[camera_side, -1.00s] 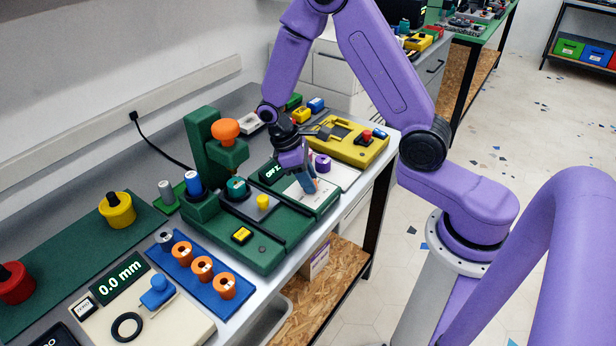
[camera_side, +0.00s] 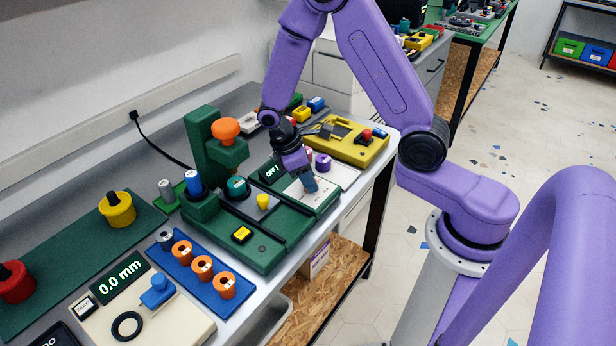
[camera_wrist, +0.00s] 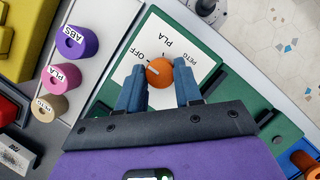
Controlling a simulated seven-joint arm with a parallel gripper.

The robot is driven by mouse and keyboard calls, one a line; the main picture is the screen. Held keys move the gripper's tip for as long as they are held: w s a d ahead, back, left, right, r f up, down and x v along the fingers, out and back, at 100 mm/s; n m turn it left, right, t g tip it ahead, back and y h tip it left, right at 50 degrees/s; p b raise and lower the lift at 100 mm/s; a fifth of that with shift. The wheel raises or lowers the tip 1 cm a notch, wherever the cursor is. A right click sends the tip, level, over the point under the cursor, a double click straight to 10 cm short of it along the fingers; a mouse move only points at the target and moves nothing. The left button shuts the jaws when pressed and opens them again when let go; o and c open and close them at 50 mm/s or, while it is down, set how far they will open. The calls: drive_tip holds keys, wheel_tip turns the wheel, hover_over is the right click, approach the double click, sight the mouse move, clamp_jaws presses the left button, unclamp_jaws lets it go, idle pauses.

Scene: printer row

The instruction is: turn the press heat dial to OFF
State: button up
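The press heat dial (camera_wrist: 161,74) is an orange knob on a white plate marked OFF, PLA and PETG. In the wrist view its white mark points up-left, close to the OFF label (camera_wrist: 139,58). My gripper (camera_wrist: 160,75) has one blue finger on each side of the dial, with no clear gap, and looks shut on it. In the side view my gripper (camera_side: 309,184) is low over the white dial plate (camera_side: 303,198), and its fingers hide the dial. A small display (camera_side: 272,171) beside the plate seems to read OFF.
The green press (camera_side: 225,150) with its orange top knob stands left of my gripper. A yellow tray (camera_side: 345,150) lies behind. The wrist view shows purple (camera_wrist: 70,41), pink (camera_wrist: 62,76) and tan (camera_wrist: 51,105) spools to the left. A blue rack (camera_side: 200,278) lies in front.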

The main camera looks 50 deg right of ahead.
drive_tip(key=o, duration=0.4)
drive_tip(key=shift+r, duration=0.1)
drive_tip(key=v, duration=1.7)
drive_tip(key=shift+w+a+r, duration=0.1)
drive_tip(key=shift+w+a, duration=0.05)
drive_tip(key=shift+w, duration=0.05)
drive_tip(key=s+n+t+y, duration=0.1)
drive_tip(key=s, duration=0.7)
drive_tip(key=s+a+f+n+t+y, duration=0.1)
drive_tip(key=s, duration=0.8)
drive_tip(key=s+n+t+y, duration=0.1)
drive_tip(key=s, duration=0.7)
drive_tip(key=shift+s+a+f+y, duration=0.2)
drive_tip(key=shift+s+f+y, duration=0.05)
drive_tip(key=shift+s+y, duration=0.05)
